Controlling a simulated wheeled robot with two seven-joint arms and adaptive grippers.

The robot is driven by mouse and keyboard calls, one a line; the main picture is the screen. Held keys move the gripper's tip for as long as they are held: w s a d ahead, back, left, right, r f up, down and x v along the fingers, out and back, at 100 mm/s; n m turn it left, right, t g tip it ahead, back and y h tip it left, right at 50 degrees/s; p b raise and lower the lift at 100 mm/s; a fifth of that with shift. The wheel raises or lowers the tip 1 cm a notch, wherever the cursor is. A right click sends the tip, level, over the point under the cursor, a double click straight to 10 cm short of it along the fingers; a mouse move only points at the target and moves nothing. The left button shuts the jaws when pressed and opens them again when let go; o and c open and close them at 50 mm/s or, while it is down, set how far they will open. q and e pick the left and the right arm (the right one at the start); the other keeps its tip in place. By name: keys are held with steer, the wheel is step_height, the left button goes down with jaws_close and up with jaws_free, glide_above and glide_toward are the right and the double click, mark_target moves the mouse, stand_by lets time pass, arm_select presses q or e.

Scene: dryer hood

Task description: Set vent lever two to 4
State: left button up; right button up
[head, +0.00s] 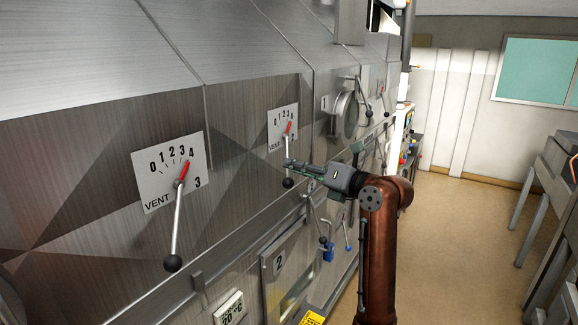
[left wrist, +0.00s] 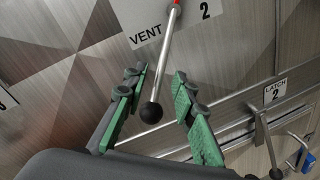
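Vent lever two (head: 284,149) hangs from its numbered plate (head: 273,126) on the steel hood, black ball at its lower end. Its red tip points up at the right of the scale, near 3 or 4; I cannot tell which. In the left wrist view the lever's rod (left wrist: 165,48) runs down between my fingers to the black ball (left wrist: 152,112). My left gripper (head: 289,163) is open, with green-padded fingers apart on either side of the lever; it also shows in the left wrist view (left wrist: 159,77). I see a gap on both sides. My right gripper is not in view.
Vent lever three (head: 177,225) hangs on its plate (head: 160,185) at the left, red tip near 4. The latch 2 handle (left wrist: 267,145) is close at the lower right of the wrist view. A round port (head: 345,113) is beyond. Open floor (head: 462,230) lies at the right.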

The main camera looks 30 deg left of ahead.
arm_select(q)
steer(key=s+d, duration=0.1)
steer(key=d, duration=0.7)
steer(key=shift+s+d+r, duration=0.2)
steer(key=shift+d+r, duration=0.05)
steer(key=shift+r, duration=0.05)
